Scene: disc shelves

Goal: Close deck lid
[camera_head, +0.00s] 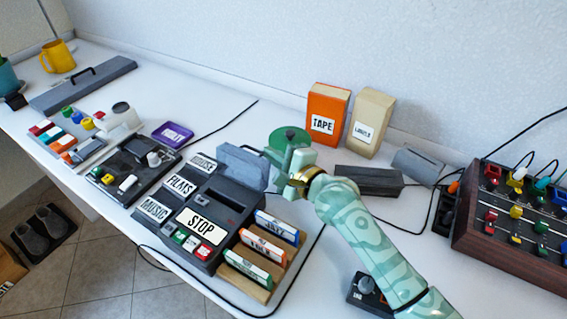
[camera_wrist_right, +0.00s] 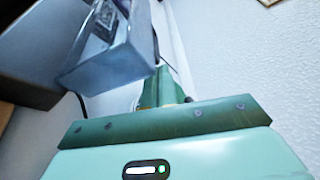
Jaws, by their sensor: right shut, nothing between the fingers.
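The deck (camera_head: 222,192) is a dark grey box with HOUSE, FILMS, MUSIC and STOP labels, in the middle of the head view. Its blue-grey lid (camera_head: 241,168) stands raised at the back right edge of the deck. In the right wrist view, the lid seems to be the grey-blue boxy piece (camera_wrist_right: 112,62) at upper left. My right gripper (camera_head: 287,163) is shut and empty, just right of the lid. Its green fingers (camera_wrist_right: 165,88) point away in the wrist view; whether they touch the lid I cannot tell. My left gripper is not in view.
Labelled cartridges (camera_head: 262,250) stand in a wooden rack along the deck's right side. An orange TAPE box (camera_head: 325,115) and a cream box (camera_head: 369,122) stand by the wall. A green round thing (camera_head: 290,136) is behind my gripper. A mixer (camera_head: 515,220) is far right.

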